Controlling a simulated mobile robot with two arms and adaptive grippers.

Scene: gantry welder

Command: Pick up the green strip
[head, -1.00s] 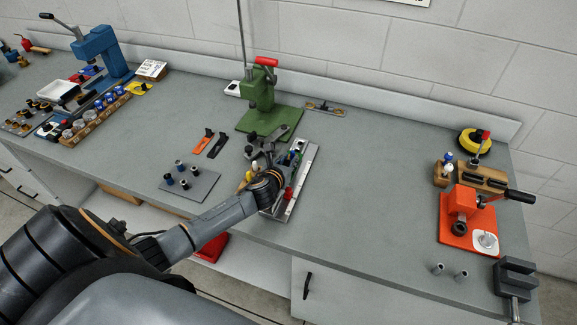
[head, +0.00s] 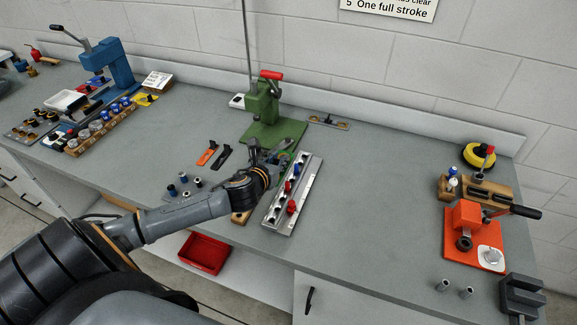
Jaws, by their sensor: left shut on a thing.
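My left gripper (head: 262,155) is over the bench just in front of the green press (head: 263,104), its fingers small and partly hidden by my own wrist. It is shut on a small green piece (head: 284,158), which looks like the green strip and shows only in part beside the fingers. The piece is close to the far left end of a long grey tray (head: 305,186); I cannot tell whether it touches the tray. My right gripper is not in view.
The tray holds red pieces (head: 291,207) and a blue one. An orange strip (head: 207,153) and a black strip (head: 222,157) lie to the left. A red bin (head: 204,253) sits below the bench. The bench between the tray and the orange press (head: 468,228) is clear.

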